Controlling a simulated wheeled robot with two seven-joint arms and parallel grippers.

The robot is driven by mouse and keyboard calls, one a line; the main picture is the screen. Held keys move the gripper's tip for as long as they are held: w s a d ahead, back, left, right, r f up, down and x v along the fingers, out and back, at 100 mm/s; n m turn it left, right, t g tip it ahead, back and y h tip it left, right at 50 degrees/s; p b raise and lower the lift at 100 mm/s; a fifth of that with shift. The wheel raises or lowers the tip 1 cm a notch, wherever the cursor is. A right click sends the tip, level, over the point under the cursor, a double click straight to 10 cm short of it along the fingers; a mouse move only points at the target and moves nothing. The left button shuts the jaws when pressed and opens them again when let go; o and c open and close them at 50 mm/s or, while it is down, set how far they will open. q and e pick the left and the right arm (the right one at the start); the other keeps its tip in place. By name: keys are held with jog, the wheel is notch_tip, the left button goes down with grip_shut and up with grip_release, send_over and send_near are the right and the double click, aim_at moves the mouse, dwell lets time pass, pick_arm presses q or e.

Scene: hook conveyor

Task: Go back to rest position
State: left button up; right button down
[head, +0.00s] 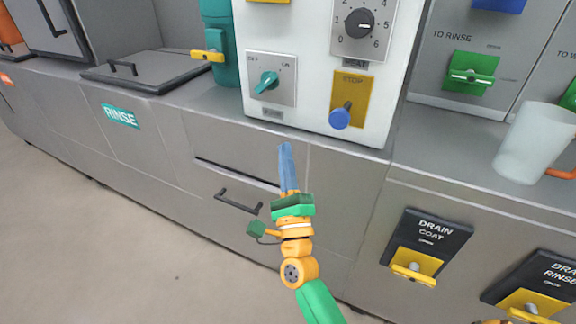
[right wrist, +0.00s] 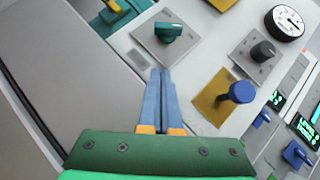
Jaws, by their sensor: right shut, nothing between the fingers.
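My right gripper (head: 286,150) is raised in front of the grey cabinet, just below the white control panel (head: 318,120). Its blue fingers are shut and empty. In the right wrist view the gripper (right wrist: 165,75) points at the panel, between the green knob (right wrist: 167,32) and the blue stop lever (right wrist: 240,92). In the head view the green knob (head: 266,82) and the stop lever (head: 340,117) both stand apart from the fingertips. My left gripper is not clearly in view.
A drawer handle (head: 238,201) sits behind my right arm. A frosted cup (head: 535,143) stands on the right counter. Yellow drain levers (head: 414,274) stick out below it. A lidded hatch (head: 147,70) is at the left. The floor (head: 120,240) at the lower left is clear.

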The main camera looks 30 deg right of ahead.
pick_arm(q)
jog(key=shift+s, duration=0.15)
pick_arm(e)
jog(key=shift+v, duration=0.8)
pick_arm(q)
jog(key=shift+s, duration=0.15)
